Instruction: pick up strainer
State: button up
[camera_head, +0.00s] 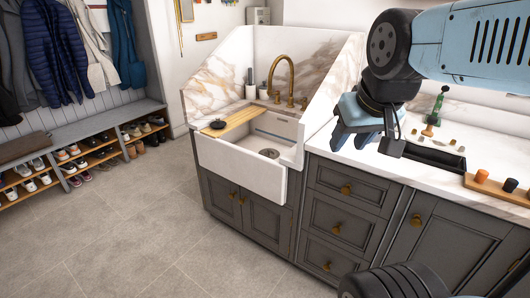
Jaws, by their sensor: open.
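A white apron-front sink (240,170) is set in the grey cabinet run, left of my arm. A small round dark piece (269,153) sits at the drain on the sink floor; it may be the strainer, but it is too small to be sure. A small dark round thing (218,124) lies on a wooden board (231,122) across the sink's left part; I cannot tell what it is. My gripper (367,141) is open and appears empty, with its fingers pointing down in front of the counter, to the right of the sink and apart from it.
A brass faucet (290,75) rises behind the sink. On the counter right of my gripper are a black tray (436,156), a green-topped tool (436,108) and a wooden rack (497,188). A shoe bench (85,132) stands at left. The tiled floor (130,235) in front is clear.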

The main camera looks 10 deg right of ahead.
aim_at(269, 153)
jog(key=z, duration=1.25)
jog(key=i, duration=0.1)
jog(key=u, duration=3)
jog(key=i, duration=3.5)
jog(key=z, duration=0.65)
